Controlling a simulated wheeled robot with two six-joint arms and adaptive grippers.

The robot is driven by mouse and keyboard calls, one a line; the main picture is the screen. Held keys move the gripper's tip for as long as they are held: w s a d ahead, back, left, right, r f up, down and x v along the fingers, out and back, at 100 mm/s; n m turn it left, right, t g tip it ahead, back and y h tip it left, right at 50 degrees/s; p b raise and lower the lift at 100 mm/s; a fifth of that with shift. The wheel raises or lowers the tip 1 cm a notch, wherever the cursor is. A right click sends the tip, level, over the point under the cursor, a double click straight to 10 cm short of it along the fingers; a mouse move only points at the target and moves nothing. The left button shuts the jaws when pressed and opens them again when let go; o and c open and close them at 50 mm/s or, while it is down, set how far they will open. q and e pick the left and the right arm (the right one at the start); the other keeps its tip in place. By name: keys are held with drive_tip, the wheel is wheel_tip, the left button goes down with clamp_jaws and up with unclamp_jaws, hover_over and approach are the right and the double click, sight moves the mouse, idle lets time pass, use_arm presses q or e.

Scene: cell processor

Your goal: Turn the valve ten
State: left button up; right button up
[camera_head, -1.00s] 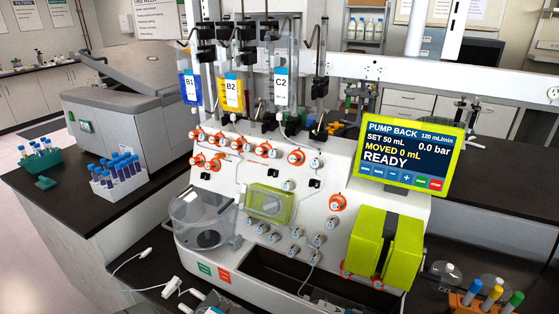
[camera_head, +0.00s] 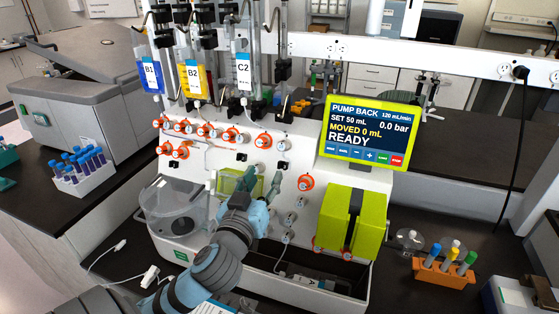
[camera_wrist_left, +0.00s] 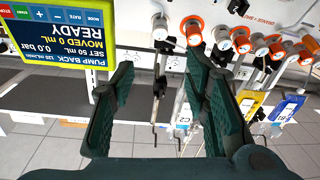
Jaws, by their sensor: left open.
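The white cell processor panel carries a row of orange-ringed valves (camera_head: 203,131), two more below at the left, and a separate orange-ringed valve (camera_head: 305,182) at the right. Plain grey valves (camera_head: 288,218) sit lower down. I cannot read their numbers, so I cannot tell which is ten. My left gripper (camera_head: 262,181) is in front of the panel's middle, left of the separate orange valve, and hides part of the panel. In the left wrist view, which is upside down, the gripper (camera_wrist_left: 160,70) is open and empty, with an orange valve (camera_wrist_left: 192,28) beyond its fingertips.
A lime-framed screen (camera_head: 365,135) reading READY stands right of the valves. A lime pump block (camera_head: 350,219) juts out below it. A clear round chamber (camera_head: 173,207) is at the left. Hanging bags (camera_head: 193,78) are above. A tube rack (camera_head: 444,272) stands at the right.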

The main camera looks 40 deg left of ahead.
sight(281, 147)
use_arm(q)
drive_tip(key=x, duration=1.3)
drive_tip(key=shift+w+a+f, duration=0.1)
drive_tip(key=shift+w+f, duration=0.1)
drive_tip(key=shift+w, duration=0.05)
drive_tip(key=shift+c, duration=0.6)
clamp_jaws()
